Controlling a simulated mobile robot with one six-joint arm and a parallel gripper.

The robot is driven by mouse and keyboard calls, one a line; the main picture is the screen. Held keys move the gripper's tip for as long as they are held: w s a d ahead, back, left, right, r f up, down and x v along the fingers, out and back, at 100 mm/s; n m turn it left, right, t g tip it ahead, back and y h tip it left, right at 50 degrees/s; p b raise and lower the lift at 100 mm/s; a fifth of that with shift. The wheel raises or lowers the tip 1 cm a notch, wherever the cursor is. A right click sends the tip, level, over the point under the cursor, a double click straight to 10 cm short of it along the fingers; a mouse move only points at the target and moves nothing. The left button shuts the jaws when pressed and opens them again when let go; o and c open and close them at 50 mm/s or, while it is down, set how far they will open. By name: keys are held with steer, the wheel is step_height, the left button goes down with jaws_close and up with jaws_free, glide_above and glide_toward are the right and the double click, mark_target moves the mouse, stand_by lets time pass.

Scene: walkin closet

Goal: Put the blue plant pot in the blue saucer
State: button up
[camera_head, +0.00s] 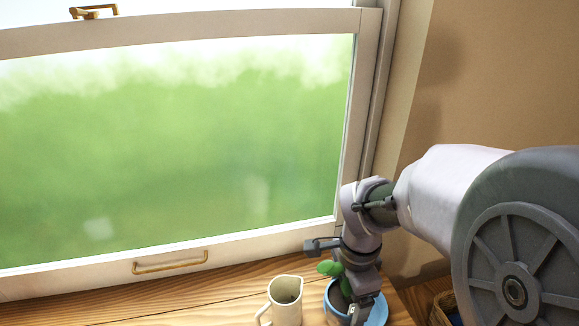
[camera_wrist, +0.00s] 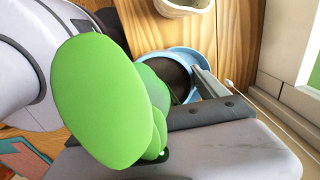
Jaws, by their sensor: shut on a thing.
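The blue plant pot (camera_head: 334,312) is at the bottom of the head view, with dark soil and a green plant (camera_head: 330,268) in it. In the wrist view the pot's blue rim (camera_wrist: 150,59) shows behind the large green plant (camera_wrist: 95,100). My gripper (camera_head: 358,309) reaches down over the pot and is shut on its rim at the right side. A lighter blue piece, apparently the blue saucer (camera_head: 378,312), shows just right of my gripper. The pot and my gripper hide most of it. I cannot tell whether the pot rests in it or is above it.
A cream jug (camera_head: 286,302) stands close to the left of the pot on the wooden sill (camera_head: 200,300). The window frame (camera_head: 170,261) rises behind. A wicker basket (camera_head: 446,308) is at the lower right, below the tan wall. The sill left of the jug is clear.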

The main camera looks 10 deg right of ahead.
steer(key=shift+w+d+f+b, duration=0.4)
steer(key=shift+w+d+f, duration=0.25)
steer(key=shift+d, duration=0.2)
steer(key=shift+w+d+f+b, duration=0.4)
steer(key=shift+w+d+f, duration=0.1)
steer(key=shift+d+f, duration=0.25)
steer(key=shift+w+d+f+b, duration=0.4)
steer(key=shift+w+d+f, duration=0.2)
steer(key=shift+d, duration=0.3)
